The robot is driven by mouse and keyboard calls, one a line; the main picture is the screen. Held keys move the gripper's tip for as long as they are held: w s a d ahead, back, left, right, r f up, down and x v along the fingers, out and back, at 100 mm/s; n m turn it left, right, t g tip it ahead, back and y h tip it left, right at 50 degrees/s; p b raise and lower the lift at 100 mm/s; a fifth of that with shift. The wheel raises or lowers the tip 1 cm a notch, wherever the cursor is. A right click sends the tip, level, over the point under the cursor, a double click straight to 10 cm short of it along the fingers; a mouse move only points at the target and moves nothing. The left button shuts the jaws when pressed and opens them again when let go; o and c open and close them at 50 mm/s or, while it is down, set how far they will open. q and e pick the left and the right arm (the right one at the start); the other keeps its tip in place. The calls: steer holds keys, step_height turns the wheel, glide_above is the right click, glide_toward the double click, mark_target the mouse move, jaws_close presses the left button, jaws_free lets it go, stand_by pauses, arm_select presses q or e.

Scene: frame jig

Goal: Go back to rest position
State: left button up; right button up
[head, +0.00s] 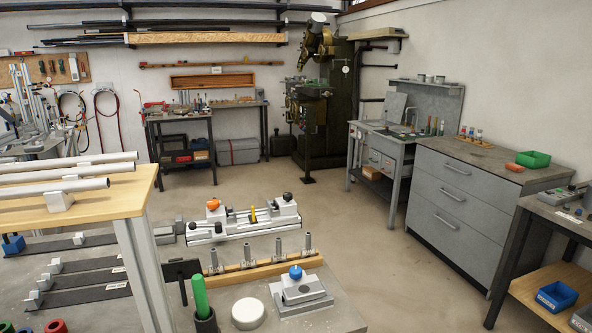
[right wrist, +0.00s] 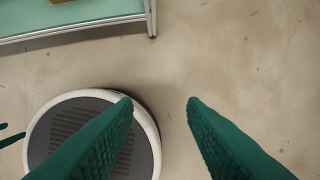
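My right gripper (right wrist: 160,100) shows in the right wrist view as two green textured fingers. The fingers are well apart, with only bare floor between their tips, so it is open and empty. It points down over the floor. Small dark green shapes at the left edge of that view look like the fingertips of my left gripper (right wrist: 8,134), but too little shows to tell its opening. Neither gripper shows in the head view.
In the head view, a bench (head: 345,318) with jigs stands close in front. A wooden-topped table (head: 130,200) with metal tubes is at left. A grey drawer cabinet (head: 455,205) stands at right. Floor (head: 350,235) is clear between. A table edge (right wrist: 90,33) shows in the wrist view.

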steer(key=s+d+f+g+p, duration=0.1)
steer(key=s+f, duration=0.3)
steer(key=f, duration=0.3)
steer(key=s+f+p, duration=0.1)
steer(key=s+f, duration=0.2)
steer(key=f, duration=0.5)
steer(key=s+d+f, duration=0.1)
steer(key=s+f, duration=0.2)
steer(key=s, duration=0.3)
steer(key=s+d+f+p, duration=0.1)
steer(key=s+f, duration=0.3)
steer(key=s, duration=0.2)
steer(key=shift+d+g, duration=0.15)
steer(key=shift+g, duration=0.25)
